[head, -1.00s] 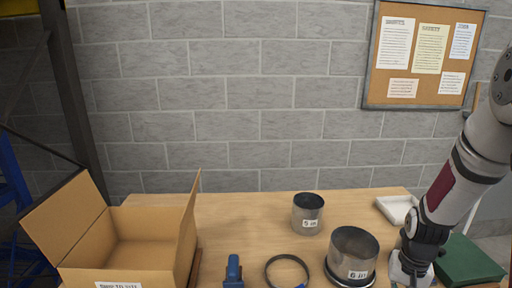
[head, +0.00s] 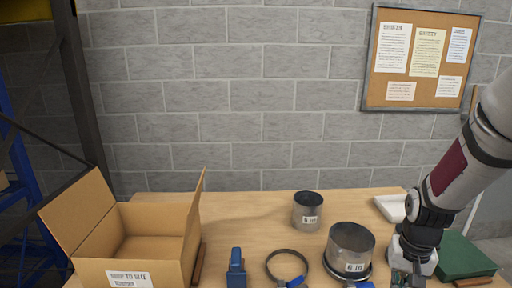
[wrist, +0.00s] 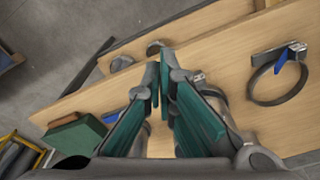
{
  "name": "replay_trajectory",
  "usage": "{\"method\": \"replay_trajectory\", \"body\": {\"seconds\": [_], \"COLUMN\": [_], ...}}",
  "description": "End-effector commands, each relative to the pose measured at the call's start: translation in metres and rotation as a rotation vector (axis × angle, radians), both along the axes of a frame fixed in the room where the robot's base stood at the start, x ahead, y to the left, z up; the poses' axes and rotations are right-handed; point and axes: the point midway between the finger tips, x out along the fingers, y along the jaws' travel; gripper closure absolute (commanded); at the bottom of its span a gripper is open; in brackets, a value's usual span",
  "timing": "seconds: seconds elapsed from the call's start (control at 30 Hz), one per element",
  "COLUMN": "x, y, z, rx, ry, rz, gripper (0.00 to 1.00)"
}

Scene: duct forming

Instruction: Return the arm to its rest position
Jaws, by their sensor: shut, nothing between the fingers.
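My arm comes in from the right edge of the head view and hangs down at the right side of the bench. My gripper (head: 408,281) is at the lower right, right of the larger duct ring and left of the green box; its tips are near the picture's bottom edge. In the wrist view my gripper (wrist: 160,82) shows two green-padded fingers close together at the tips, with nothing held between them. The bench top shows beneath them.
The bench (head: 235,215) holds an open carton (head: 150,270), a blue tool (head: 236,268), a hose clamp (head: 270,265), a small metal duct (head: 306,222), a "6 in" duct (head: 350,243), a white tray (head: 388,209) and a green box (head: 462,256). The back middle is clear.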

Motion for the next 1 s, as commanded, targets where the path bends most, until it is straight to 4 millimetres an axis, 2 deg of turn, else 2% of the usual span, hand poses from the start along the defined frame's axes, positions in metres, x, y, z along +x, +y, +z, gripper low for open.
{"method": "replay_trajectory", "body": {"seconds": [0.27, 0.4, 0.6, 0.8, 1.0], "x": [-0.010, -0.026, -0.060, -0.102, -0.138], "y": [0.033, 0.056, 0.088, 0.116, 0.133], "z": [0.076, 0.120, 0.171, 0.208, 0.228], "rx": [-0.040, -0.059, -0.077, -0.083, -0.082], "ry": [-0.089, -0.147, -0.232, -0.319, -0.387], "rz": [0.087, 0.148, 0.233, 0.315, 0.383], "gripper": [1.00, 1.00, 1.00, 1.00, 1.00]}}
